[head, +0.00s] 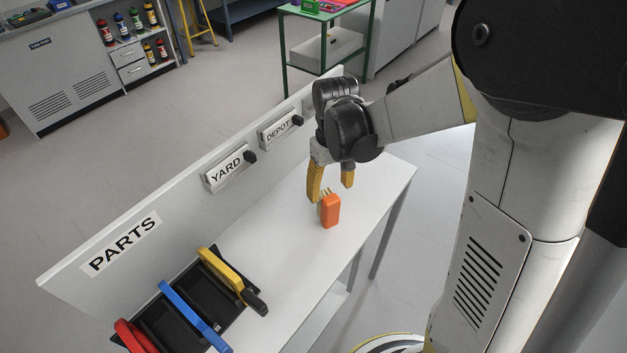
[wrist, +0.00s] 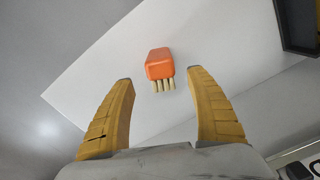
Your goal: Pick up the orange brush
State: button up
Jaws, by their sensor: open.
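My gripper (head: 331,188) is just above and behind the brush in the head view, fingers pointing down. In the wrist view my gripper (wrist: 160,80) shows its two yellow fingers spread wide, with nothing between them.
A black tray (head: 262,283) with red, blue and yellow-handled things sits at the bench's near left. A back panel (head: 190,205) labelled PARTS, YARD and DEPOT runs along the bench. The white bench top (head: 285,255) is clear between tray and brush.

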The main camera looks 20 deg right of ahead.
aim_at(330, 196)
jog(key=f, duration=0.2)
jog(key=f+b, duration=0.1)
jog(key=f, duration=0.1)
jog(key=shift+s+a+f, duration=0.15)
jog(key=shift+s+f, duration=0.05)
notch_tip(330, 196, down, 6)
jog(key=b, duration=0.3)
jog(key=shift+w+r, duration=0.15)
jog(key=shift+r, duration=0.1)
jog(key=c, duration=1.4)
jog(key=shift+r, duration=0.15)
notch_tip(330, 196, up, 5)
jog(key=shift+f+p, duration=0.2)
jog(key=shift+p, duration=0.95)
jog(key=s+d+r+p, duration=0.1)
jog(key=s+d+r, duration=0.1)
jog(key=s, duration=0.1)
jog(key=s+d+r+p, duration=0.1)
jog(key=s+d+r, duration=0.1)
jog(key=s+d, duration=0.1)
jog(key=s+d+r+p, duration=0.1)
jog(key=s+d+r, duration=0.1)
jog(key=d, duration=0.1)
jog(key=shift+s, duration=0.4)
